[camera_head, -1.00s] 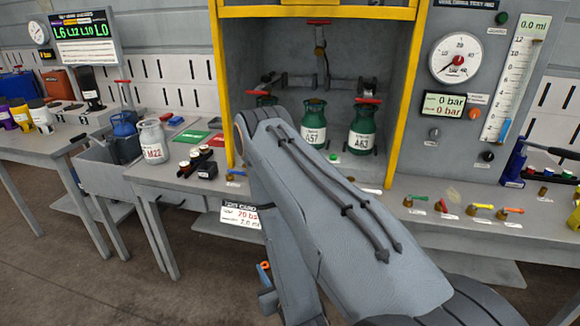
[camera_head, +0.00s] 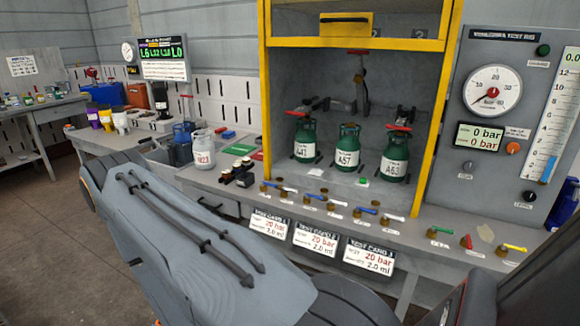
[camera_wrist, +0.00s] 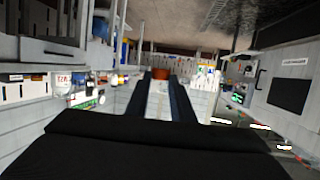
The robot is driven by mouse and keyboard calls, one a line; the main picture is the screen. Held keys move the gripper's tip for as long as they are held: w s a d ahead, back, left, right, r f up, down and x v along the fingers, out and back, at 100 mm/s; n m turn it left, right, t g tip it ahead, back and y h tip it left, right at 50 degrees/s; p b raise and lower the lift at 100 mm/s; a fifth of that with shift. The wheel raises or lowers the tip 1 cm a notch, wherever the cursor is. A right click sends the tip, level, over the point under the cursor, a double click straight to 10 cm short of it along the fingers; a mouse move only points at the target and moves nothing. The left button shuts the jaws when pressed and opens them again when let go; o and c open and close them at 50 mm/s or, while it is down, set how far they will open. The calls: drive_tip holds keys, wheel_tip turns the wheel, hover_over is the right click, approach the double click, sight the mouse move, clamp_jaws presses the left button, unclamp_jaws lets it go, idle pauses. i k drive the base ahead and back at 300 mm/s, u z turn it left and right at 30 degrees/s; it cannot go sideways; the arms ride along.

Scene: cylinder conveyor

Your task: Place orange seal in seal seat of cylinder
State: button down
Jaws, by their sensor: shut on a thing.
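In the wrist view my gripper (camera_wrist: 161,80) is shut on a small orange piece, the orange seal (camera_wrist: 161,73), at the tips of its dark fingers. In the head view my gripper is out of sight; only my arm shows. Green cylinders labelled A41 (camera_head: 304,139), A57 (camera_head: 346,148) and A63 (camera_head: 393,157) stand upright in the yellow-framed cabinet. A whitish cylinder (camera_head: 203,151) stands on the bench to their left, with a blue one (camera_head: 182,140) beside it. Their seal seats are too small to make out.
Small valves with coloured handles line the bench front (camera_head: 365,215), above several test cards (camera_head: 317,240). A test rig panel (camera_head: 520,120) with a gauge stands at right. Another bench (camera_head: 45,105) is at far left. Open floor (camera_head: 45,230) lies at left.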

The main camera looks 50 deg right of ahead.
sight(349, 147)
drive_tip(key=u, duration=0.25)
drive_tip(key=i, duration=4.2)
drive_tip(key=z, duration=4.9)
drive_tip(key=i, duration=1.35)
